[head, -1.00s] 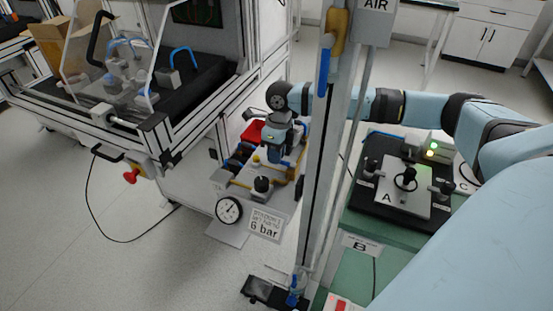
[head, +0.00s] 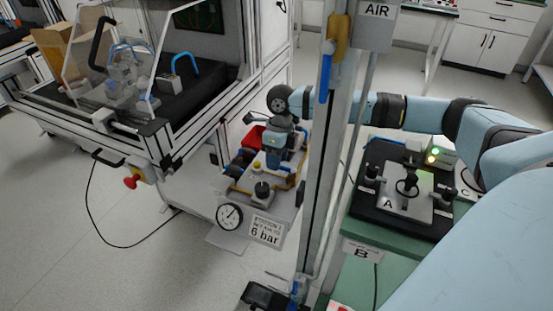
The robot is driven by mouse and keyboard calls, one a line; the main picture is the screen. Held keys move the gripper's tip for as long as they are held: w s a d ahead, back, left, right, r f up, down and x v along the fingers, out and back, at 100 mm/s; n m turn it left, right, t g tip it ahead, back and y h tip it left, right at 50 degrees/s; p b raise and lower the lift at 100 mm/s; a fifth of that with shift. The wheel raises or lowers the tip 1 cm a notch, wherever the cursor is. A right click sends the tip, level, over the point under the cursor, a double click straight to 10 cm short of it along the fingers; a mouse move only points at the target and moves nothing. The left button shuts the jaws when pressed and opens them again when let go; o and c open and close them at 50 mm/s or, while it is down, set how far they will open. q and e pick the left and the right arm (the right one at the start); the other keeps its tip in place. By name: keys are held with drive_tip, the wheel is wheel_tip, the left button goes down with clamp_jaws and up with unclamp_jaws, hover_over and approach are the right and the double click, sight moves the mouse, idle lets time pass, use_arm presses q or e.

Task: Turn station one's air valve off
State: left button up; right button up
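A yellow valve body (head: 338,32) with a blue lever (head: 325,75) hanging straight down is on the grey post beside the AIR sign (head: 377,11). Left of the post, a small shelf carries a round gauge (head: 229,217), a 6 bar card (head: 265,232) and a black knob (head: 262,190). I cannot tell which fitting is station one's air valve. My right arm passes behind the post. My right gripper (head: 272,160) points down over the fittings behind the black knob. Its fingers are too small and hidden to read, and contact cannot be told. My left gripper is out of view.
The post (head: 322,170) stands between me and part of my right arm. A guarded machine with a red stop button (head: 131,182) is at left. A green bench (head: 385,255) with a black fixture (head: 380,205) is at right.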

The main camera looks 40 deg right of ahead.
use_arm(q)
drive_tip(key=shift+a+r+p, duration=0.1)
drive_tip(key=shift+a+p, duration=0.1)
drive_tip(key=shift+p, duration=0.8)
use_arm(e)
wheel_tip(320, 180, up, 13)
drive_tip(key=w+d, duration=0.1)
drive_tip(key=d, duration=0.1)
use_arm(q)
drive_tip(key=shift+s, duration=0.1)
use_arm(e)
drive_tip(key=shift+w+d, duration=0.1)
